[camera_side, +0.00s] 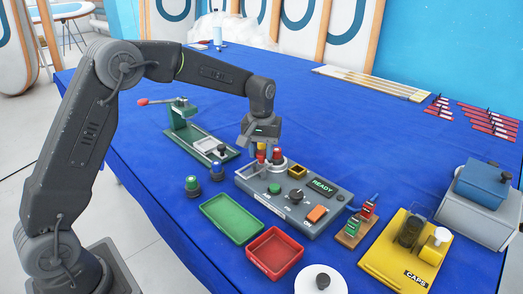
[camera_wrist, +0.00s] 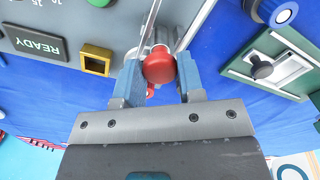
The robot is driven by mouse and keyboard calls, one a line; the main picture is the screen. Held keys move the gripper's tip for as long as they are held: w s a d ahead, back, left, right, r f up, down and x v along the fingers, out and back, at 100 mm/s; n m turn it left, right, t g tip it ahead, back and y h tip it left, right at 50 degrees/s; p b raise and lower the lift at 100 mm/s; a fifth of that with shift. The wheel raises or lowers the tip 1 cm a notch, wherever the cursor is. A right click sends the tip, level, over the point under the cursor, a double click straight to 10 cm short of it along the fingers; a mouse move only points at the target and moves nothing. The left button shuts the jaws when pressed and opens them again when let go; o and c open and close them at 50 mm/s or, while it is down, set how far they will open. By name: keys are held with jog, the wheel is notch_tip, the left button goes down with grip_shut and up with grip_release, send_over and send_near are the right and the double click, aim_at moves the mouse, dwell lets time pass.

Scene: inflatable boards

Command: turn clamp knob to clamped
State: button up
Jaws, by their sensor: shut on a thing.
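My gripper (camera_wrist: 160,80) points down over the back left of the grey control box (camera_side: 330,215). Its blue fingers stand on either side of a round red knob (camera_wrist: 159,65), shut on it. In the side view the red knob (camera_side: 277,157) shows under my gripper (camera_side: 263,148), above a pale round fitting on the box. A second red part (camera_side: 261,156) is close beside it. My fingers partly hide both, and I cannot read the knob's clamp position.
The box carries a green button (camera_side: 274,188), black dial (camera_side: 297,193), orange switch (camera_side: 317,213) and READY display (camera_side: 323,186). A green lever press (camera_side: 180,118) stands behind left. Green (camera_side: 206,202) and red (camera_side: 252,258) trays lie in front. The blue cloth behind is mostly clear.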

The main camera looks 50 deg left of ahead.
jog(key=m, duration=0.4)
jog(key=shift+m, duration=0.3)
jog(key=m, duration=0.3)
jog(key=shift+m, duration=0.3)
jog(key=m, duration=0.3)
jog(key=shift+m, duration=2.1)
jog(key=o, duration=0.9)
